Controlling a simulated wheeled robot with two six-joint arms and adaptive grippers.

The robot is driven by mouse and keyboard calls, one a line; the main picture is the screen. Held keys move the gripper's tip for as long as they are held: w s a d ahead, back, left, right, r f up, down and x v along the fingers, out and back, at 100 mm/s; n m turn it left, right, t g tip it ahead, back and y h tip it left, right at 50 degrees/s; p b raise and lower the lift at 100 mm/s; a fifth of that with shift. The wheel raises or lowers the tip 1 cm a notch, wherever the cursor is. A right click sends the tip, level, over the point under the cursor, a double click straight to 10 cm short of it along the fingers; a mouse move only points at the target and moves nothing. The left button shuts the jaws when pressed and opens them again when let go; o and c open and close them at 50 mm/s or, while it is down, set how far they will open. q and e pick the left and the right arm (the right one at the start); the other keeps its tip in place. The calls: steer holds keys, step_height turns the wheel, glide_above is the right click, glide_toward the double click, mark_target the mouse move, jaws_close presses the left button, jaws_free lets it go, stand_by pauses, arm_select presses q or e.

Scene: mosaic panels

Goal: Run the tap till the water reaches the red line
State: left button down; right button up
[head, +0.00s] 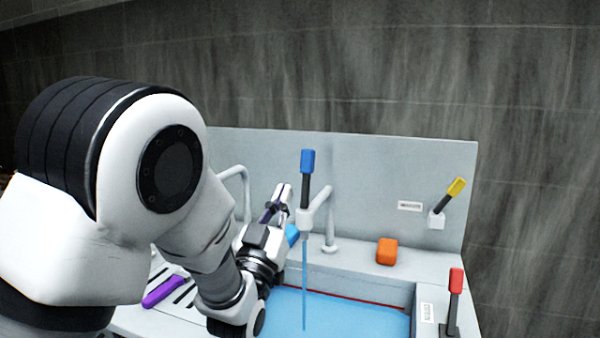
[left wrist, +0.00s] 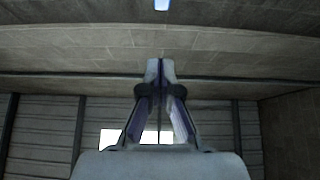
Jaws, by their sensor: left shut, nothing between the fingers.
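The tap (head: 318,212) has an upright black lever with a blue tip (head: 307,161). A thin stream of water (head: 304,275) falls from its spout into the basin. The water (head: 345,315) is blue and its surface lies close under the red line (head: 350,298) on the basin's back wall; any small gap is hard to judge. My left gripper (head: 284,190) is shut and empty, just left of the blue-tipped lever and apart from it. Its closed fingers also show in the left wrist view (left wrist: 160,68). My right gripper is not in view.
A yellow-tipped lever (head: 455,188) and a red-tipped lever (head: 455,283) stand at the right, by small labels. An orange block (head: 387,251) sits on the back ledge. A purple item (head: 164,291) lies on the slotted left side. A second pipe (head: 243,182) is partly hidden by my arm.

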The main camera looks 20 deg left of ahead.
mark_target(304, 163)
arm_select(q)
steer(key=w+r+p, duration=0.1)
steer(key=w, duration=0.2)
steer(key=w+r+p, duration=0.1)
steer(key=w, duration=0.3)
steer(key=w+r+p, duration=0.1)
steer(key=w, duration=0.2)
steer(key=shift+w, duration=0.35)
steer(key=shift+w+f, duration=0.2)
steer(key=shift+w, duration=0.1)
steer(key=shift+s+r, duration=0.15)
steer(key=shift+s, duration=0.05)
steer(key=shift+r, duration=0.1)
steer(key=w+g+p, duration=0.2)
steer(key=p, duration=0.1)
steer(key=shift+w+r+p, duration=0.1)
steer(key=shift+r+p, duration=0.2)
steer(key=shift+r, duration=0.05)
steer(key=shift+w+f+g+b, duration=0.3)
steer(key=shift+f+b, duration=0.2)
steer(key=shift+b, duration=0.25)
steer(key=shift+r, duration=0.15)
steer(key=shift+w, duration=0.15)
